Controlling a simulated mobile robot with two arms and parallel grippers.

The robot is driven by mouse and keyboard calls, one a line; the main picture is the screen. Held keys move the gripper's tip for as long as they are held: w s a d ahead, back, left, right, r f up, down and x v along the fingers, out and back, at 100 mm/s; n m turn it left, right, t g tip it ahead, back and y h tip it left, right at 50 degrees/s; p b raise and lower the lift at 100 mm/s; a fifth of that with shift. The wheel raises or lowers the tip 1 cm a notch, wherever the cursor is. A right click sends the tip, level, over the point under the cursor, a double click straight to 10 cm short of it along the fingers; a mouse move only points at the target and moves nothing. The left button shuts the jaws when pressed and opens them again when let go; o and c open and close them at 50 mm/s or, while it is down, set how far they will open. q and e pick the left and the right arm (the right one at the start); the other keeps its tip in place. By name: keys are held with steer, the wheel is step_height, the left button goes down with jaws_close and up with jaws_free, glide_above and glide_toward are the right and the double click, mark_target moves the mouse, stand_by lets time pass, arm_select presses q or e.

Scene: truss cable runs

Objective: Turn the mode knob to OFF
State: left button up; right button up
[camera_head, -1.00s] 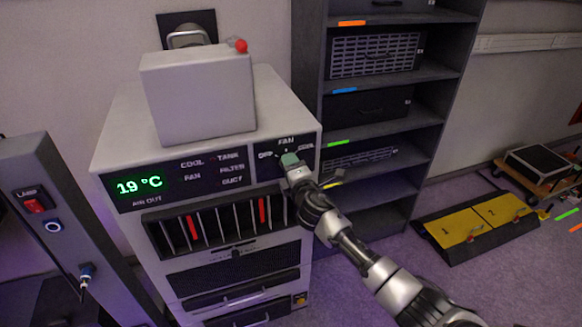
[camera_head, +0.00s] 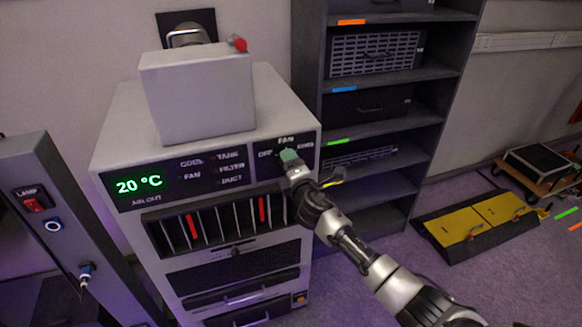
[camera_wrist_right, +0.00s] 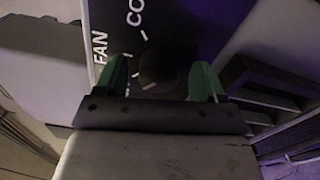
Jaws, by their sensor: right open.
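The mode knob (camera_wrist_right: 160,70) is a dark round shape in the right wrist view, between my fingers on the black panel marked FAN and COOL. Which way it points is too dark to tell. In the head view the panel (camera_head: 304,160) shows OFF at left, FAN at top and COOL at right, and my gripper hides the knob. My right gripper (camera_head: 289,157) is at the panel with its green fingertips. In the right wrist view the gripper (camera_wrist_right: 160,80) is open, one finger on each side of the knob. Whether the fingers touch it is unclear. My left gripper is not in view.
The white cooling unit (camera_head: 122,125) carries a grey box (camera_head: 198,95) with a red-tipped part on top. Its green display (camera_head: 139,185) reads 20 °C. A dark shelf rack (camera_head: 312,60) stands close at right. A post with a lamp switch (camera_head: 34,203) stands at left.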

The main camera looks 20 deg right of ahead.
steer(key=shift+s, duration=0.1)
steer(key=s+b, duration=0.1)
steer(key=s, duration=0.9)
steer(key=shift+s+d, duration=0.2)
steer(key=shift+s, duration=0.1)
